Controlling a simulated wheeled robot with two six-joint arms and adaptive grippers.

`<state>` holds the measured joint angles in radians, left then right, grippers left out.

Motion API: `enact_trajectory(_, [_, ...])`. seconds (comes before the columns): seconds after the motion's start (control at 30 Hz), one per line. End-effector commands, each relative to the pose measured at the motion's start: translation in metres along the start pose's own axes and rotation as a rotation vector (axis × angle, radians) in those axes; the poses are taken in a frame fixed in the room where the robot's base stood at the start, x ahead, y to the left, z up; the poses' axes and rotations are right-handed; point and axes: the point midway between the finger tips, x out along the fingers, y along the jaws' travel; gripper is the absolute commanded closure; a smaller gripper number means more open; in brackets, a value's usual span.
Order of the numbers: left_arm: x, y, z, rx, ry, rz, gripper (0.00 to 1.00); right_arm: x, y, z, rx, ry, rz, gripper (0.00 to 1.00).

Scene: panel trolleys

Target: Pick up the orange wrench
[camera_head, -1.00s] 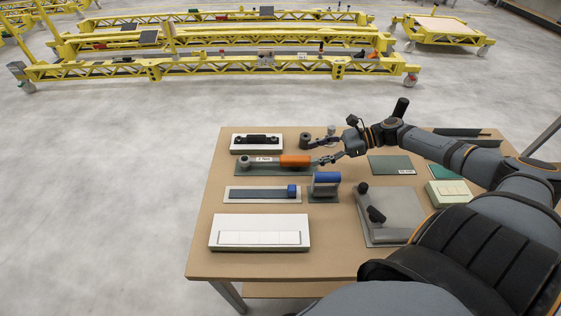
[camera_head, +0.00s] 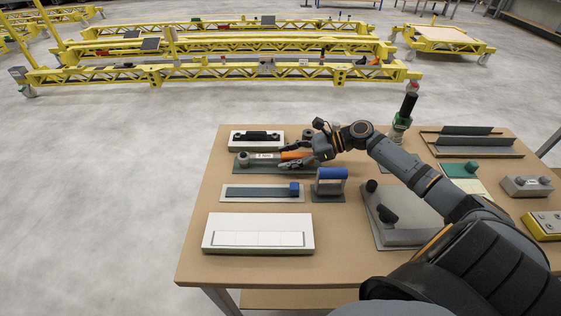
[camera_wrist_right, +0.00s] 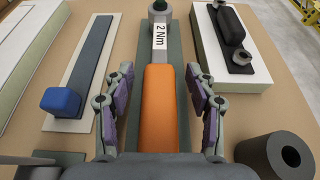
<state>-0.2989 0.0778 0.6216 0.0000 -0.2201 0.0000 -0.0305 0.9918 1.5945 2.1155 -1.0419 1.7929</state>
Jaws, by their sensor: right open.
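The orange wrench (camera_head: 290,155) lies on a dark green mat (camera_head: 280,170) near the far left part of the table. Its round head and "2 Nm" label point left in the head view. In the right wrist view its orange handle (camera_wrist_right: 160,105) lies between the fingers. My right gripper (camera_wrist_right: 163,105) is open, one finger on each side of the handle, with a gap to it on both sides. It also shows over the handle in the head view (camera_head: 299,152). The near end of the handle is hidden by the gripper body. My left gripper is not in view.
A white block with a black part (camera_head: 257,138) stands just beyond the wrench. A dark hollow cylinder (camera_wrist_right: 277,157) stands close to the gripper. A white panel (camera_head: 258,232) fills the near left.

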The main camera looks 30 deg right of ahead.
Motion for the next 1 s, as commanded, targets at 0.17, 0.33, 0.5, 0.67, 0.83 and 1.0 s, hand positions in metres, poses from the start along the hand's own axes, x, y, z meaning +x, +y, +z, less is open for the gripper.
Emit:
enact_trajectory(0.17, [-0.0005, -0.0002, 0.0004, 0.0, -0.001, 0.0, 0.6, 0.0002, 0.0, 0.0003, 0.0, 0.001, 0.0, 0.43])
enact_trajectory(0.33, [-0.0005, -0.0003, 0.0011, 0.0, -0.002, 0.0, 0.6, 0.0001, 0.0, 0.0002, 0.0, 0.001, 0.0, 0.64])
enact_trajectory(0.5, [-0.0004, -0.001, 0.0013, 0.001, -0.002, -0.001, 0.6, 0.0, 0.0, 0.0001, 0.0, 0.001, 0.0, 0.87])
enact_trajectory(0.67, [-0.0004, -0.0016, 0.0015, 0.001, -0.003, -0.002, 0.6, -0.0001, 0.0, 0.0, 0.0, 0.001, 0.0, 1.0])
enact_trajectory(0.83, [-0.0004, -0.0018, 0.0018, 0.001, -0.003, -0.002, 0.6, -0.0001, 0.0, -0.0001, 0.0, 0.001, 0.0, 1.0])
enact_trajectory(1.0, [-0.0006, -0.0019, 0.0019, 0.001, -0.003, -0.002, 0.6, -0.0002, 0.0, 0.0008, -0.001, 0.0, 0.0, 1.0])
